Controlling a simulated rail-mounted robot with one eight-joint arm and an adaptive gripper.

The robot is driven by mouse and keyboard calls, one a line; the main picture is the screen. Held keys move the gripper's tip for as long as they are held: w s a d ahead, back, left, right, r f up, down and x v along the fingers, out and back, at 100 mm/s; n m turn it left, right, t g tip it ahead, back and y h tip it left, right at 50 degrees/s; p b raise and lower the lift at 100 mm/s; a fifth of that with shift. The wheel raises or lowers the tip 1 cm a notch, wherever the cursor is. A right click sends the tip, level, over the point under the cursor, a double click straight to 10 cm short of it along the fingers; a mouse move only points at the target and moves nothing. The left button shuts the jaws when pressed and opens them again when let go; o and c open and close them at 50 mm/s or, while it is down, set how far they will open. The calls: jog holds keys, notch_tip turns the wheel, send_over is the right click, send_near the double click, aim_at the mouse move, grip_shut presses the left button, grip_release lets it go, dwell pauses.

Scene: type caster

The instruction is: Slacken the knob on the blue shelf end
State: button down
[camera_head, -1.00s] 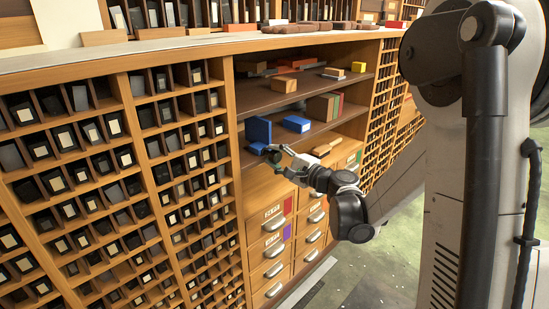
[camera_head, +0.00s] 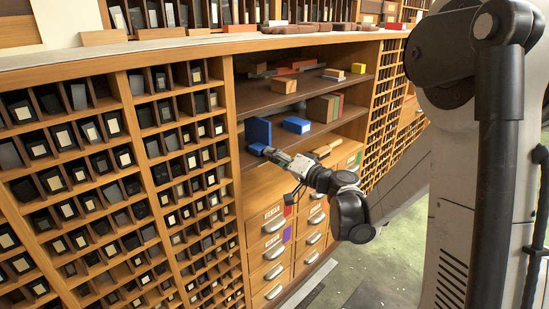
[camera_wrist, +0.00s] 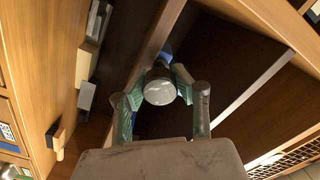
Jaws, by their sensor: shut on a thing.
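The blue shelf end (camera_head: 258,131) stands upright at the left end of the open middle shelf. In the wrist view only a small part of its blue (camera_wrist: 166,50) shows behind the knob. The knob (camera_wrist: 159,93) has a round, pale grey face and a darker side. My gripper (camera_wrist: 159,86) has a green-lined finger on each side of the knob and is shut on it. In the head view my gripper (camera_head: 270,153) reaches the lower front of the shelf end, and the knob is hidden there.
A blue block (camera_head: 297,124) and several book-like blocks (camera_head: 325,107) stand farther right on the shelf. Wooden drawers (camera_head: 277,232) with metal handles are below. Small compartments (camera_head: 70,170) fill the cabinet to the left. The upper shelf board is close above.

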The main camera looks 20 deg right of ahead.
jog(key=shift+n, duration=0.9)
jog(key=c, duration=1.3)
grip_release()
jog(key=v, duration=1.2)
